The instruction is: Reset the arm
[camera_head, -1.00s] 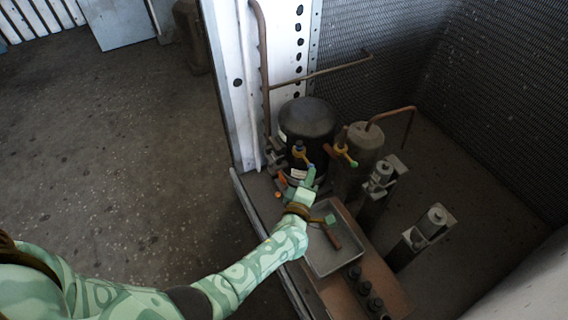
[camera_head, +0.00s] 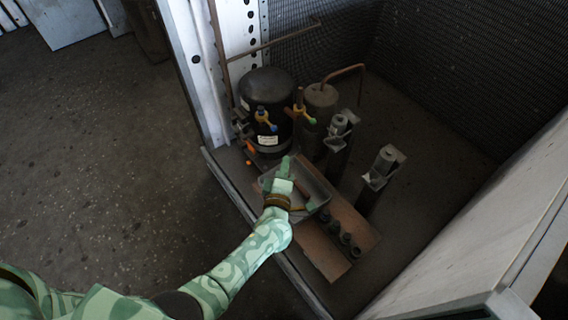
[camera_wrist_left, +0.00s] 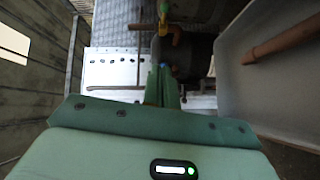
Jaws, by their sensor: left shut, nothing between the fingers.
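My left gripper (camera_head: 285,166) is shut and empty, at the end of a green patterned arm that comes in from the lower left. It shows over the far left part of a grey tray (camera_head: 325,189) and hides part of it. In the left wrist view, its fingers (camera_wrist_left: 162,84) point away from the camera, with the tray (camera_wrist_left: 236,88) to their right. A brown rod (camera_wrist_left: 287,41) lies in the tray. My right gripper is not in view.
A black compressor (camera_head: 266,92) with blue and yellow valve fittings (camera_head: 265,117) stands beyond the gripper. A grey canister (camera_head: 321,101), copper pipes and two upright metal cylinders stand to the right. Dark sockets (camera_head: 345,239) line the brown board. The floor at left is clear.

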